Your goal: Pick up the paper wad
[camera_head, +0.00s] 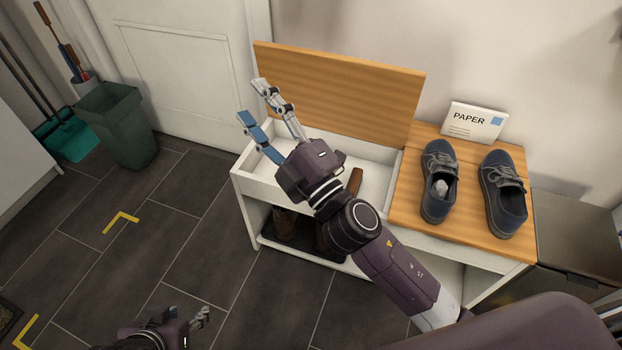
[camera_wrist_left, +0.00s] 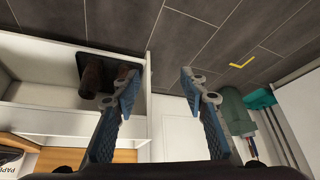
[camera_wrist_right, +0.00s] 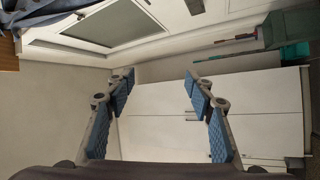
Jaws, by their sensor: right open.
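The paper wad (camera_head: 440,187) is a small pale crumpled lump in the opening of the left dark blue shoe (camera_head: 435,207) on the bench's closed wooden top (camera_head: 405,220). My right gripper (camera_head: 252,102) is open and empty above the bench's open left compartment, well left of the shoe; its spread fingers also show in the right wrist view (camera_wrist_right: 158,80). My left gripper (camera_head: 203,318) is low at the bottom of the head view, over the floor; in the left wrist view (camera_wrist_left: 158,82) its fingers are apart with nothing between them. The wad shows in neither wrist view.
The raised lid (camera_head: 340,90) stands behind the compartment. The other shoe (camera_head: 502,193) is right of the wad's shoe, and a PAPER sign (camera_head: 474,121) is behind them. Brown boots (camera_head: 286,223) are on the lower shelf. A green bin (camera_head: 118,125) stands left; the floor between is clear.

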